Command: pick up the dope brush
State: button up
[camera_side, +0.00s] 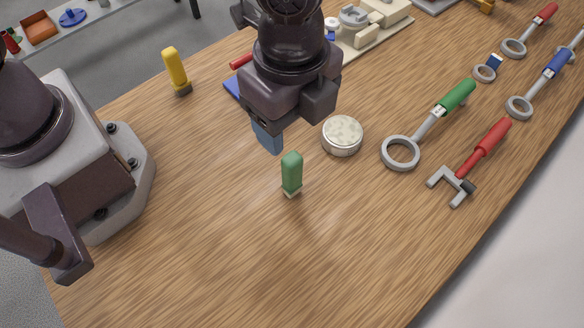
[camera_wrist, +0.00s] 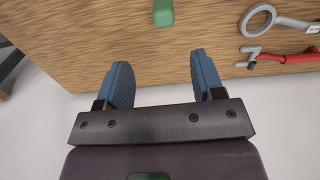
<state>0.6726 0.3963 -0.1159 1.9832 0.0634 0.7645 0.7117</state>
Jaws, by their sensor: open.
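A small green-handled piece with a pale lower end (camera_side: 291,174), which looks like the dope brush, stands upright on the wooden table. Its green handle (camera_wrist: 163,12) also shows at the top edge of the wrist view. My gripper (camera_side: 272,146) is above the table, a little up and left of the green piece in the side view. Its two blue fingers (camera_wrist: 160,62) are spread apart with nothing between them. The green piece lies beyond the fingertips in the wrist view. Only one finger shows clearly in the side view.
A round pale-topped tin (camera_side: 342,135) stands right of my gripper. A yellow upright piece (camera_side: 175,70) stands at the back left. Green (camera_side: 428,124) and red (camera_side: 472,162) tools, and several others, lie on the right. The front of the table is clear.

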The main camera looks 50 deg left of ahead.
aim_at(293, 157)
notch_tip(293, 157, down, 8)
jog(key=shift+a+r, duration=0.1)
jog(key=shift+a, duration=0.05)
jog(key=shift+w+a+f, duration=0.1)
jog(key=shift+w+f, duration=0.05)
jog(key=shift+f, duration=1.15)
jog(key=shift+w+a+f, duration=0.1)
jog(key=shift+w+f, duration=0.05)
jog(key=shift+f, duration=1.15)
jog(key=c, duration=1)
jog(key=shift+r, duration=0.1)
jog(key=shift+r, duration=0.55)
jog(key=s+a+r, duration=0.9)
jog(key=s+r, duration=0.1)
jog(key=r, duration=0.1)
jog(key=shift+s+a+r, duration=0.15)
jog(key=shift+a+r, duration=0.1)
jog(key=shift+r, duration=0.1)
